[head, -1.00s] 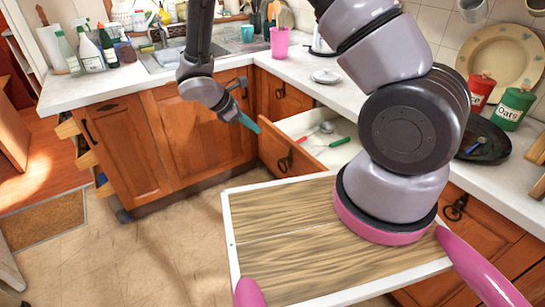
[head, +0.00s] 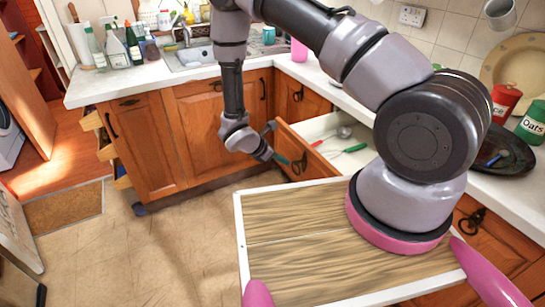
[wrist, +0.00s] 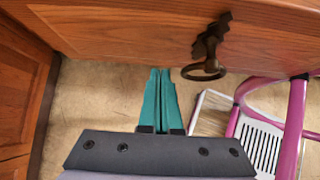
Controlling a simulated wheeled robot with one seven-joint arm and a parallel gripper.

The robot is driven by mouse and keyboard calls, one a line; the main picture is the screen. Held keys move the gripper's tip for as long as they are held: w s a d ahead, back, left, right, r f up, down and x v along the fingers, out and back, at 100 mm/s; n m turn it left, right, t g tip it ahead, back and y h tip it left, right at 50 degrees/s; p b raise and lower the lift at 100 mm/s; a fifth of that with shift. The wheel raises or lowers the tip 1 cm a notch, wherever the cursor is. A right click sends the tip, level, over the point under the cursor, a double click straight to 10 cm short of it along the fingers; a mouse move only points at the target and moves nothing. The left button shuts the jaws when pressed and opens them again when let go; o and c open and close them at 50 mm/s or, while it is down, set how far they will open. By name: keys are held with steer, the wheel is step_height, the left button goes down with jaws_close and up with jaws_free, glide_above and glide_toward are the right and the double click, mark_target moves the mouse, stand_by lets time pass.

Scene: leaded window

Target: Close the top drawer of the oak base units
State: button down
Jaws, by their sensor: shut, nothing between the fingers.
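The top drawer (head: 318,166) of the oak base units stands open under the right-hand worktop, with utensils lying inside. Its wooden front carries a dark ring handle (head: 299,164), which also shows in the wrist view (wrist: 207,50). My gripper (head: 282,160) has its teal fingers shut and empty, close to the outer face of the drawer front, left of the handle. In the wrist view, the fingertips (wrist: 160,71) reach the lower edge of the drawer front (wrist: 120,32). I cannot tell whether they touch it.
My wood-topped base fills the foreground close to the right-hand units. More oak units (head: 215,130) stand to the left, with narrow side shelves (head: 105,145) at their end. A dark pan (head: 490,157) sits on the right worktop.

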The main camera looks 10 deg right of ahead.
mark_target(290, 157)
steer(key=shift+w+d+r, duration=0.1)
steer(key=shift+w+d, duration=0.15)
steer(key=shift+d, duration=0.45)
steer(key=shift+w+d, duration=0.25)
steer(key=shift+d, duration=0.45)
steer(key=w+d, duration=0.3)
steer(key=d, duration=0.6)
steer(key=w+d, duration=0.3)
steer(key=d, duration=0.6)
steer(key=w+d, duration=0.3)
steer(key=d, duration=0.6)
steer(key=shift+d, duration=0.65)
steer(key=shift+d+r, duration=0.15)
